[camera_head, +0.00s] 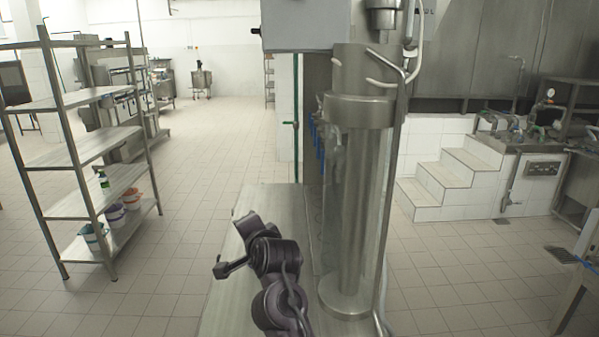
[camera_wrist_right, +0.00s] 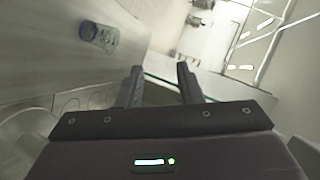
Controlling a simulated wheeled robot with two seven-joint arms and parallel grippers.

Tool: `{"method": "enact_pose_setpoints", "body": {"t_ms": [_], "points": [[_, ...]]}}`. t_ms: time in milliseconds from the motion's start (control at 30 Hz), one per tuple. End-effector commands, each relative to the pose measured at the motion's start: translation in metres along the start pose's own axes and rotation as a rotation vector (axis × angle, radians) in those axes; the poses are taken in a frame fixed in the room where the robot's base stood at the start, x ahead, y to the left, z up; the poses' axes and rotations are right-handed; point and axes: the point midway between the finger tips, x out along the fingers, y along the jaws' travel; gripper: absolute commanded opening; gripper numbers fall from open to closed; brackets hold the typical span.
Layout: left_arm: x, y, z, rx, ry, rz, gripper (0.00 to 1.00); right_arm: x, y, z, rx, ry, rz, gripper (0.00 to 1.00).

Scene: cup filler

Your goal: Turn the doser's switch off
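The doser (camera_head: 360,200) stands upright in the head view, a tall steel cylinder with a collar and pipes. A grey box (camera_head: 305,25) sits at its top left. A small dark knob (camera_head: 256,31) sticks out of the box's left side; I cannot tell whether it is the switch or how it is set. In the right wrist view my right gripper (camera_wrist_right: 160,85) is open, with nothing between its fingers. One dark jointed arm of mine shows low in the middle of the head view, left of the doser; its fingers are not clear there. My left gripper is not in view.
The steel table (camera_head: 225,310) runs beneath the doser. A jar (camera_wrist_right: 99,36) is on the metal surface in the right wrist view. A shelf rack (camera_head: 95,145) with several containers stands at left, white steps (camera_head: 445,180) at right. The tiled floor between rack and table is clear.

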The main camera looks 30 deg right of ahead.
Motion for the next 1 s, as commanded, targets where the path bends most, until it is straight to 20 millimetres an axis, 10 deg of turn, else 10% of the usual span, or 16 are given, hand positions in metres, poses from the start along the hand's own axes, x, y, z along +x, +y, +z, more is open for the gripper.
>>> {"method": "enact_pose_setpoints", "body": {"t_ms": [200,400,667,1000], "points": [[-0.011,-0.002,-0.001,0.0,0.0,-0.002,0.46,-0.056,-0.193,-0.102,0.73,0.12,-0.396,0.33],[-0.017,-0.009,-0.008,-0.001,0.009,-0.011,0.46,-0.145,-0.309,-0.18,1.35,0.048,-0.732,0.33],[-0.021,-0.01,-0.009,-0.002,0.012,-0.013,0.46,-0.211,-0.36,-0.221,1.735,-0.082,-0.928,0.33],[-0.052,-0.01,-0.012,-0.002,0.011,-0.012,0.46,-0.189,-0.388,-0.249,1.763,-0.09,-0.941,0.33]]}}
